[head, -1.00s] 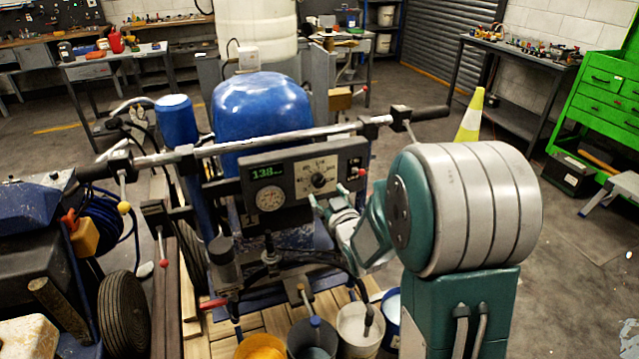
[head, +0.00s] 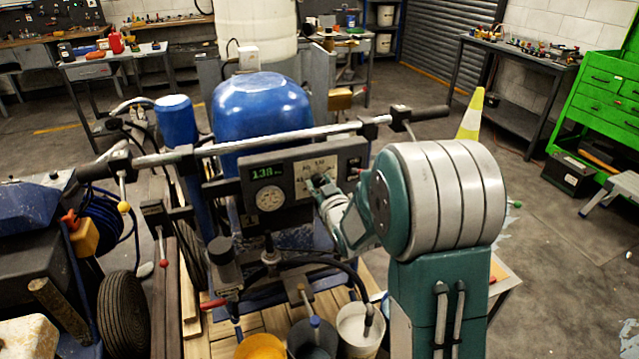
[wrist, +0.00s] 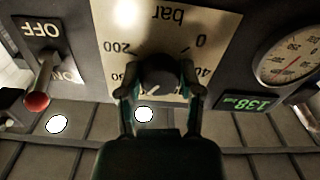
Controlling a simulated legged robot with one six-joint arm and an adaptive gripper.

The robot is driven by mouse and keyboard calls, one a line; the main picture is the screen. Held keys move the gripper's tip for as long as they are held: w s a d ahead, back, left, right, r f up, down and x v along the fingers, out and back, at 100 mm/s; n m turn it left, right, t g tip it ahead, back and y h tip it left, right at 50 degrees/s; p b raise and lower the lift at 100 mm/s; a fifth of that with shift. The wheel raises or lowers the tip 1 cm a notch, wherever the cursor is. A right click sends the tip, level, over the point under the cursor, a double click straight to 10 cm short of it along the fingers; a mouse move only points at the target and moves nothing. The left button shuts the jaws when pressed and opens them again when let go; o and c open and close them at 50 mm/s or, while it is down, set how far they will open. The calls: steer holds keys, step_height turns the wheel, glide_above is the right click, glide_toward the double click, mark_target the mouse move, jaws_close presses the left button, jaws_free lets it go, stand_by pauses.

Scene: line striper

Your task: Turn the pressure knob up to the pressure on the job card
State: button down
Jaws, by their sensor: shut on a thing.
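The black pressure knob (wrist: 158,76) sits on a pale dial plate (wrist: 205,25) marked in bar, on the grey control panel (head: 226,188). My gripper (wrist: 160,88) is shut on the knob, one finger on each side, in the wrist view. In the head view my gripper (head: 323,190) reaches the panel from the lower right and covers much of the knob. A green digital display (head: 267,173) reads 138; it shows upside down in the wrist view (wrist: 246,103). A round gauge (head: 270,198) sits below the display. No job card can be made out.
A red-tipped OFF/ON toggle (wrist: 38,98) is beside the dial plate. A long handlebar (head: 270,140) runs above the panel. Buckets (head: 358,330) stand below it. A striped cone (head: 471,115) stands behind on the floor.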

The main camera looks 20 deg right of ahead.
steer(key=shift+m, duration=0.8)
steer(key=shift+c, duration=1.3)
jaws_free()
steer(key=shift+w+a, duration=0.1)
steer(key=s, duration=1.2)
steer(key=shift+d, duration=0.2)
